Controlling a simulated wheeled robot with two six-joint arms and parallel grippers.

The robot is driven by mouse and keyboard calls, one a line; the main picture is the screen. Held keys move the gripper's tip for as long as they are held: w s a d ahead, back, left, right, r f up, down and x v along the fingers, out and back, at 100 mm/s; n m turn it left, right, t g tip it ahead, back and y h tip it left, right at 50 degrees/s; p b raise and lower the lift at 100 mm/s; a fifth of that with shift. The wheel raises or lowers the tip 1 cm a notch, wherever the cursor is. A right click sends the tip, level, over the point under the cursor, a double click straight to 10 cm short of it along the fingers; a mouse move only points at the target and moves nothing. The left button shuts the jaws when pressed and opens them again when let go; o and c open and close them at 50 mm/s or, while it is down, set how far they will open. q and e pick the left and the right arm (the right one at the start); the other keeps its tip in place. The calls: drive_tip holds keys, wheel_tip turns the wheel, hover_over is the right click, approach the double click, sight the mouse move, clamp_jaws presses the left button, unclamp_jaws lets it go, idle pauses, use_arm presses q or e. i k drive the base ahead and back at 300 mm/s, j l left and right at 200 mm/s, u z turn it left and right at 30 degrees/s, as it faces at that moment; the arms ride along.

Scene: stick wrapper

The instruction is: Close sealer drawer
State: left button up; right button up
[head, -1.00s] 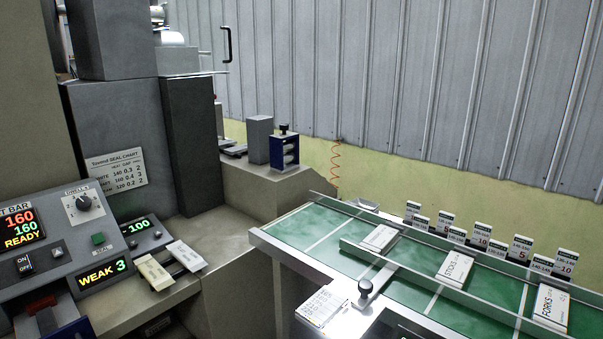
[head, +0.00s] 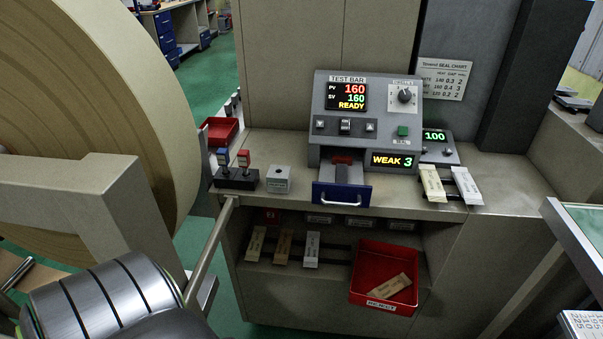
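The sealer (head: 385,125) is a grey console on the counter in the head view, with its display reading 160, 160 and READY. A second display on it reads WEAK 3. Its drawer (head: 325,193) has a blue front with a pale handle (head: 342,201). The drawer stands pulled out from the console toward me. A red piece (head: 342,159) shows behind the front, at the opening. Neither of my grippers shows in the head view.
Two pale strips (head: 433,184) lie right of the drawer. A stand with blue and red knobs (head: 236,180) and a small grey block (head: 278,180) are on its left. A red bin (head: 362,290) sits on the shelf below. A large tan roll (head: 95,90) fills the left.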

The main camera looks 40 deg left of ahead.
sight(340, 182)
drive_tip(key=u, duration=1.15)
